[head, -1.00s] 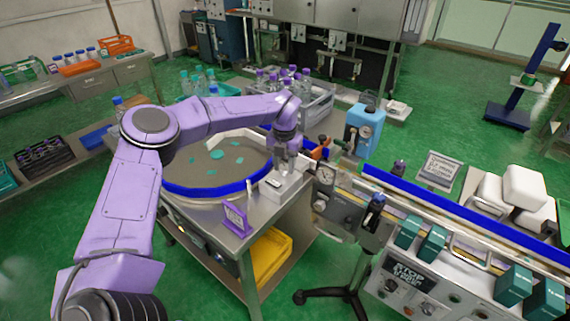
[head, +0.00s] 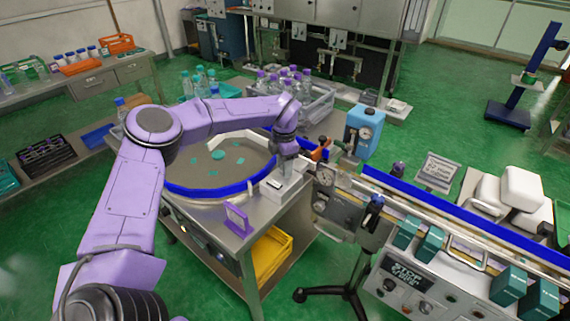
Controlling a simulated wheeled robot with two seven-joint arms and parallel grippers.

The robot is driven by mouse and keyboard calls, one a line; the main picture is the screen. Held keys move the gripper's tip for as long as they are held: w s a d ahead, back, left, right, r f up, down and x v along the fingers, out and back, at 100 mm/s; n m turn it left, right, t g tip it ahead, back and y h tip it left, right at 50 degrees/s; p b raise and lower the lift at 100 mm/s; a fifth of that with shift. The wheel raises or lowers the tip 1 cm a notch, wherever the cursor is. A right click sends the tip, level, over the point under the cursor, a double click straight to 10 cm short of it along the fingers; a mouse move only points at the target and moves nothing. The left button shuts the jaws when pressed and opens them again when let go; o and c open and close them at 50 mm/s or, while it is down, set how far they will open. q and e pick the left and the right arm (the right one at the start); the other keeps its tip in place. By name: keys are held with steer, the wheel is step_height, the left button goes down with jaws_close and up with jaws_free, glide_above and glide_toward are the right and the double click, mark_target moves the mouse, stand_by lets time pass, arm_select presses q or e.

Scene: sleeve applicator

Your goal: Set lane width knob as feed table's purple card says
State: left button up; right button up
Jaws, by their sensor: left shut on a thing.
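The feed table (head: 245,258) is a steel stand with a round turntable that has a blue rim and holds several teal pieces. A purple card (head: 237,218) stands upright at its front edge; its writing is too small to read. A light grey box (head: 281,188) with a small dark window sits at the table's right corner. My left gripper (head: 287,166) points down onto the top of this box and is shut on what appears to be the lane width knob. The fingers and wrist hide the knob, so its setting cannot be read. My right gripper is out of view.
A conveyor with a blue rail (head: 440,205) and teal boxes runs off to the right. A blue tank unit (head: 363,130) stands behind its near end. A crate of purple-capped bottles (head: 318,100) is behind my left wrist. A yellow bin (head: 271,256) sits under the table.

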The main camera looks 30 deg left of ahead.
arm_select(q)
steer(key=shift+w+m, duration=0.1)
steer(key=shift+m, duration=0.5)
steer(key=o, duration=1.1)
steer(key=shift+c, duration=0.2)
steer(key=shift+r, duration=0.1)
step_height(320, 180, up, 10)
steer(key=b, duration=0.2)
steer(key=shift+r, duration=0.2)
